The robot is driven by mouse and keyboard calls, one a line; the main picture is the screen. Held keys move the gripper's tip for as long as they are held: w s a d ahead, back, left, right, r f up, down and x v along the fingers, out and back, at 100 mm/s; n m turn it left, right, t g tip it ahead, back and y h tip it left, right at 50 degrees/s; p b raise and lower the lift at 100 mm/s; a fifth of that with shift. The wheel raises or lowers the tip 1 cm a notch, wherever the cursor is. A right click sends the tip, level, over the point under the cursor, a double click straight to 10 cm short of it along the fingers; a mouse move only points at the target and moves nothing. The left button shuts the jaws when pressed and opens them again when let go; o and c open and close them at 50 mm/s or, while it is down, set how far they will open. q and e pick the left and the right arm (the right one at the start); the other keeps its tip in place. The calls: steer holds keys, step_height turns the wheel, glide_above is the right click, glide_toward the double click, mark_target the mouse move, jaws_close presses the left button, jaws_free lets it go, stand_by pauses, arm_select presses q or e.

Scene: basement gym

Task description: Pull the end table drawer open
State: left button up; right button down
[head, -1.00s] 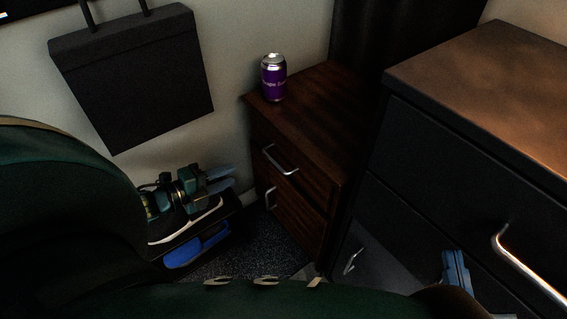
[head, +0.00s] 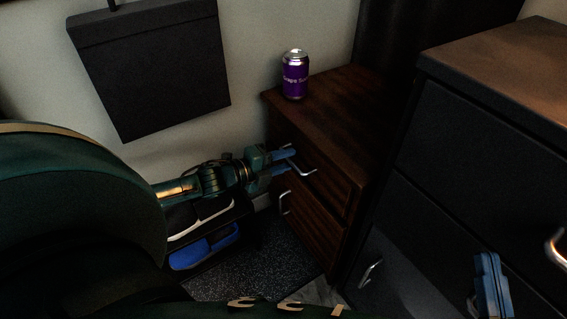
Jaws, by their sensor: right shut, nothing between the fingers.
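The dark brown wooden end table (head: 318,112) stands against the wall in the head view. Its upper drawer (head: 322,178) looks closed and has a curved silver handle (head: 303,171). My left gripper (head: 287,161) is at the left end of this handle, with its blue fingers apart. Whether the handle lies between the fingers is hard to tell. My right gripper (head: 490,286) is low at the right, away from the end table, with its fingers together and empty.
A purple soda can (head: 295,76) stands on the end table. A lower handle (head: 284,203) is below the drawer. A large dark dresser (head: 455,130) stands close on the right. Shoes (head: 204,247) sit on a low rack at the left. Speckled floor (head: 255,273) shows in front.

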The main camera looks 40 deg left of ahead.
arm_select(q)
steer(key=shift+c, duration=0.5)
jaws_close()
